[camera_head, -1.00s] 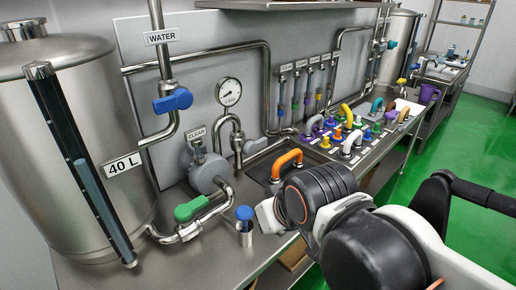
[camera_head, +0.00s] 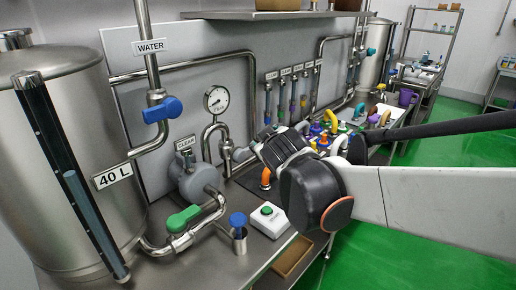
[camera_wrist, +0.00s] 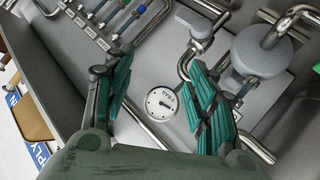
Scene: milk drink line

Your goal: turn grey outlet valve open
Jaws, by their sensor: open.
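The grey outlet valve (camera_head: 239,154) sits on the steel pipe just right of the curved pipe below the gauge in the head view. Its grey handle points right, close to the end of my arm. In the wrist view a grey handle (camera_wrist: 207,9), which looks like the same valve, shows at the top beyond the right finger. My gripper (camera_wrist: 160,68) is open and empty, its two green-padded fingers spread with the panel and gauge behind them. The handle is not between the fingers. In the head view the fingers cannot be made out clearly.
The round gauge (camera_head: 217,99) and the grey pump (camera_head: 194,181) are close by. A green-handled valve (camera_head: 183,218), a blue water valve (camera_head: 162,110), a blue-topped post (camera_head: 238,224) and a green-button box (camera_head: 268,219) stand left and front. A shelf (camera_head: 262,15) overhangs.

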